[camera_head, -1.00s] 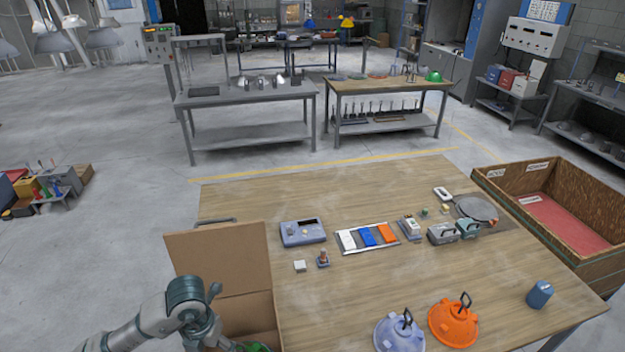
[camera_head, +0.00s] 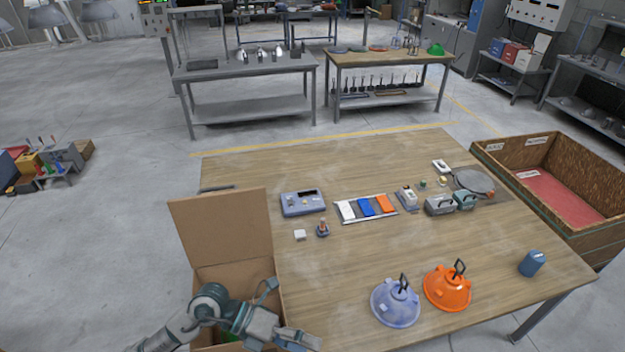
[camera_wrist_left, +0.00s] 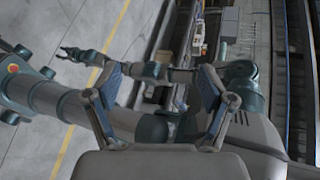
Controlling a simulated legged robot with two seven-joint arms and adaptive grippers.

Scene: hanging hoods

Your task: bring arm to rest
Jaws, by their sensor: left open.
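My left arm comes in from the lower left in the head view, over the open cardboard box (camera_head: 222,226). My left gripper (camera_head: 300,338) is at the bottom edge, beside the box's right side, and looks empty. In the left wrist view my left gripper (camera_wrist_left: 160,100) has its two fingers spread apart with nothing between them. A green thing (camera_head: 228,337) lies in the box, mostly hidden by my arm.
A lavender hood (camera_head: 395,304) and an orange hood (camera_head: 447,290) stand on the wooden table (camera_head: 370,255), with a blue canister (camera_head: 532,263) to their right. Several small devices line the table's far half. A wooden crate (camera_head: 560,180) stands at the right.

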